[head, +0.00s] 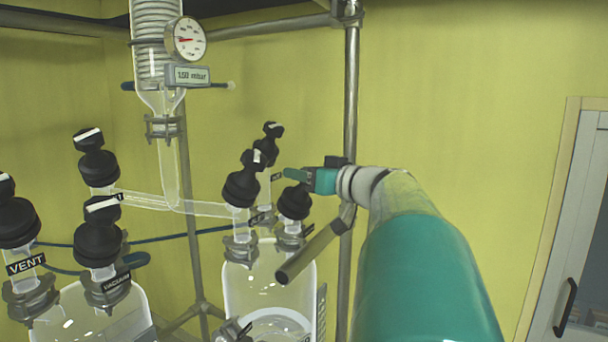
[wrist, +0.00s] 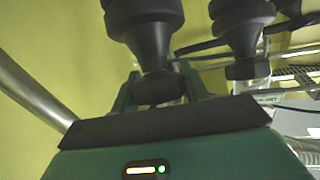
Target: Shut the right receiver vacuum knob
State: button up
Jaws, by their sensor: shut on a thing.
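The right receiver (head: 268,290) is a clear glass vessel with black knobs on its necks. The rightmost front knob (head: 294,203) stands at my gripper (head: 292,175); its cap is partly hidden by the teal fingers. In the wrist view, my gripper (wrist: 157,80) is shut on the narrow cap end of a black knob (wrist: 147,15), with a finger on either side. The small label by this knob is too small to read, so I cannot confirm that it is the vacuum knob or tell its turn angle.
A neighbouring knob (head: 242,189) stands close on the left, and a taller one (head: 272,131) behind. A left vessel (head: 90,315) carries VENT and VACUUM labels. A gauge (head: 186,39) sits above a 150 mbar display (head: 188,75). A metal post (head: 351,95) rises beside my arm.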

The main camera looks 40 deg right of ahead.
jog(key=m+g+h, duration=0.1)
jog(key=m+h, duration=0.4)
jog(key=shift+d+m+h, duration=0.15)
jog(key=shift+m+h, duration=0.15)
jog(key=shift+h, duration=0.1)
jog(key=shift+s+d+f+m+g+h, duration=0.15)
jog(key=shift+d+m+g+h, duration=0.1)
jog(key=shift+m+g+h, duration=0.95)
jog(key=shift+s+d+m+g+h, duration=0.1)
jog(key=shift+d+m+g+h, duration=0.1)
jog(key=shift+m+g+h, duration=0.95)
jog(key=shift+s+d+f+m+g+h, duration=0.1)
jog(key=shift+m+g+h, duration=0.25)
jog(key=shift+m+g, duration=0.65)
jog(key=shift+f+m+g+h, duration=0.1)
jog(key=shift+m+g+h, duration=0.3)
jog(key=shift+m, duration=1.05)
jog(key=shift+s+f+m+g, duration=0.15)
jog(key=shift+m+g, duration=1.45)
jog(key=shift+g, duration=0.15)
jog(key=o, duration=1)
